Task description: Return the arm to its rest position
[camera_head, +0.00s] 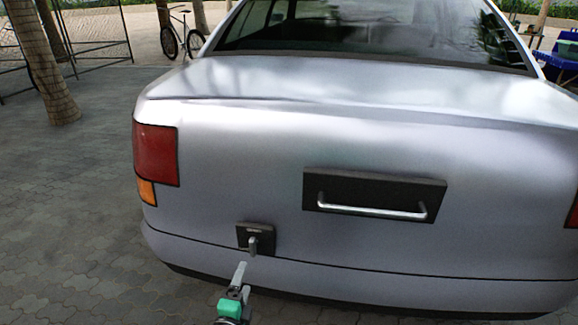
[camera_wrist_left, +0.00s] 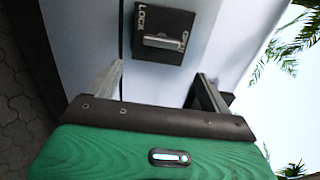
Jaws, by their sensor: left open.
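My left gripper (camera_head: 242,280) is at the lower middle of the head view, below and in front of the car's rear lock. In the left wrist view its two fingers (camera_wrist_left: 158,76) stand wide apart with nothing between them. The lock (camera_head: 256,238) is a dark square plate with a small grey lever, which points down in the head view. The left wrist view shows the lock plate (camera_wrist_left: 163,20) beyond the fingertips, marked LOCK and OPEN, with the lever's end by OPEN. The gripper looks apart from the lever. My right gripper is not in view.
The silver car (camera_head: 230,130) fills most of the head view, with its trunk lid down. A dark panel with a metal bar handle (camera_head: 372,209) is right of the lock. Paved ground (camera_head: 70,220) is open at left. A tree trunk (camera_head: 45,65) and bicycle (camera_head: 182,35) stand farther back.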

